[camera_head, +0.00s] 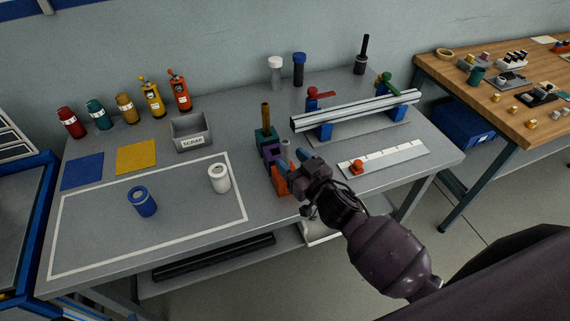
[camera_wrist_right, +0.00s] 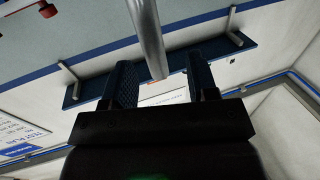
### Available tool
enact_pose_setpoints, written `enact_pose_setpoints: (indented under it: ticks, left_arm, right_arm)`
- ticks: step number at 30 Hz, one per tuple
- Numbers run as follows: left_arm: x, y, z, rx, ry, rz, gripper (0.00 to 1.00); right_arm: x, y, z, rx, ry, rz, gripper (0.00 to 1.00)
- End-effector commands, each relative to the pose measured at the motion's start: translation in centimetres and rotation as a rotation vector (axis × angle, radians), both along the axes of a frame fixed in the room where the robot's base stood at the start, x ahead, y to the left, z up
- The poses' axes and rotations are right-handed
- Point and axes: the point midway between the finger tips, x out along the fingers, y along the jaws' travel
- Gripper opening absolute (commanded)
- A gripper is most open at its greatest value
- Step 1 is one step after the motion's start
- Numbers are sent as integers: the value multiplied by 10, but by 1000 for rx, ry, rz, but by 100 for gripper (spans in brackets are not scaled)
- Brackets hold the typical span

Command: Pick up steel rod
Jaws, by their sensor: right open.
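The steel rod (camera_wrist_right: 148,35) is a smooth grey cylinder in the right wrist view, lying between the two spread fingers of my right gripper (camera_wrist_right: 161,76). A gap shows between the rod and each finger. In the head view a short grey top that looks like the rod (camera_head: 285,144) shows beside the purple block (camera_head: 271,152), and its lower part is hidden. My right gripper (camera_head: 283,160) is open there, its blue fingers above the orange block (camera_head: 281,184). My left gripper is not in view.
A brass-coloured rod (camera_head: 265,115) stands in the green block (camera_head: 265,136) close by. A metal rail (camera_head: 355,109) on blue supports and a white ruled strip (camera_head: 400,155) lie to the right. A white cup (camera_head: 219,181) and blue cup (camera_head: 144,203) stand left, with clear table around them.

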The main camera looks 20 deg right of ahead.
Motion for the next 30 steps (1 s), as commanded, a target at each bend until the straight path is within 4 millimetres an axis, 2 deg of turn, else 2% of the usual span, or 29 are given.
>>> enact_pose_setpoints:
  ticks: [5,15,25,30]
  left_arm:
    - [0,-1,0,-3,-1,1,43]
    - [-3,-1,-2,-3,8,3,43]
    - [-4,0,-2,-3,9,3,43]
    - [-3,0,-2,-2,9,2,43]
  right_arm:
    - [9,2,0,0,0,0,53]
    - [50,10,-1,1,0,0,53]
    - [55,11,-1,1,2,-1,53]
    - [55,11,-1,1,2,-1,29]
